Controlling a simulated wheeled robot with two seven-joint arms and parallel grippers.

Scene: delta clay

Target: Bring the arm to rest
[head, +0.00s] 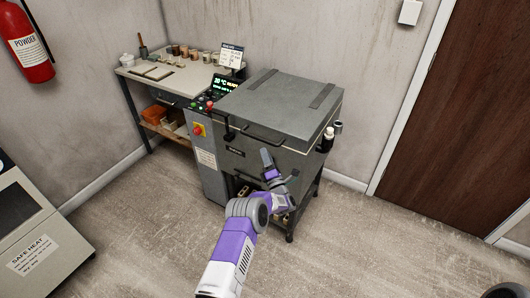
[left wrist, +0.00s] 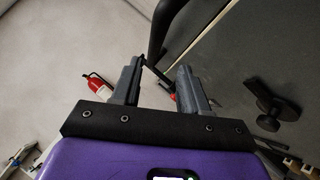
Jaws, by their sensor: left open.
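My left arm, purple and white, reaches up the middle of the head view. Its left gripper (head: 277,166) is in front of the grey kiln (head: 276,104), below the kiln's front handle (head: 263,138). In the left wrist view the two grey fingers of the gripper (left wrist: 161,67) stand apart, with nothing visibly clamped between them. A black bar (left wrist: 162,30), probably the handle, shows past the fingertips; I cannot tell whether it touches them. The kiln lid looks shut. My right gripper is not in view.
A worktable (head: 175,82) with jars stands left of the kiln. A fire extinguisher (head: 27,48) hangs on the left wall, above a "SAFE HEAT" cabinet (head: 35,225). A brown door (head: 465,110) is at right. The floor (head: 370,240) right of my arm is clear.

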